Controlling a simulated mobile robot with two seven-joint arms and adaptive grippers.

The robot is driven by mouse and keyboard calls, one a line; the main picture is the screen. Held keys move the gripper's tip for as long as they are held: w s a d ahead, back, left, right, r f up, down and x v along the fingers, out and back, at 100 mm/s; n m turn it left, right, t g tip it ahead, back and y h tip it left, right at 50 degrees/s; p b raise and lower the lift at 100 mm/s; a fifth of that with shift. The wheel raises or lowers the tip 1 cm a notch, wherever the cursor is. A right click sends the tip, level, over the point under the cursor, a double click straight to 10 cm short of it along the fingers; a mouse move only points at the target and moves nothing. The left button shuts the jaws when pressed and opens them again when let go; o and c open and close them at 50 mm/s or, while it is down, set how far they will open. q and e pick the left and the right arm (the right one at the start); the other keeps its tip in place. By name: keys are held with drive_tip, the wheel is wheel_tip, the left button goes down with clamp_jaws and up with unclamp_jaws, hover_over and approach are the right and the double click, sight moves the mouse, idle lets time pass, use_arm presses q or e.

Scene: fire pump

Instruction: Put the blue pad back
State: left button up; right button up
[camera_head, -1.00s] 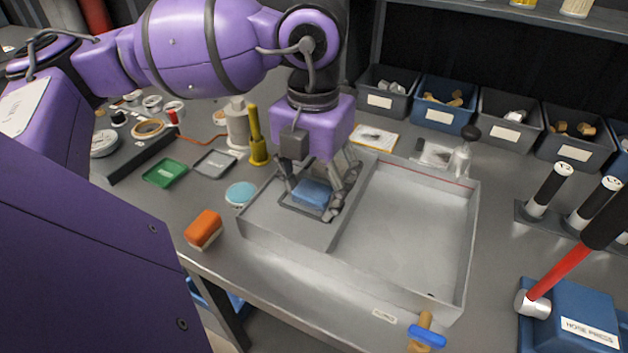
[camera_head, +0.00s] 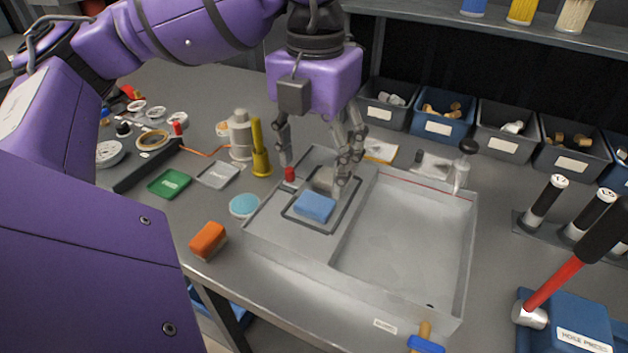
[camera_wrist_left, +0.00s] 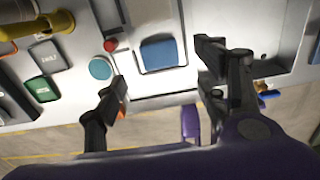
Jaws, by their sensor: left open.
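The blue pad (camera_head: 315,206) lies inside a dark rectangular outline (camera_head: 292,212) on the raised left deck of the grey metal tray (camera_head: 262,226). In the left wrist view the blue pad (camera_wrist_left: 159,54) sits within its outline, apart from both fingers. My left gripper (camera_head: 318,165) is open and empty, above and just behind the pad. Its spread fingers also show in the left wrist view (camera_wrist_left: 160,75). My right gripper is not in view.
An orange-topped block (camera_head: 208,240) and a light-blue disc (camera_head: 244,205) lie left of the tray. A yellow-handled tool (camera_head: 260,150) stands behind. A red-handled hammer (camera_head: 555,285) rests at the right front.

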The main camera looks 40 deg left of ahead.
use_arm(q)
drive_tip(key=shift+r, duration=2.3)
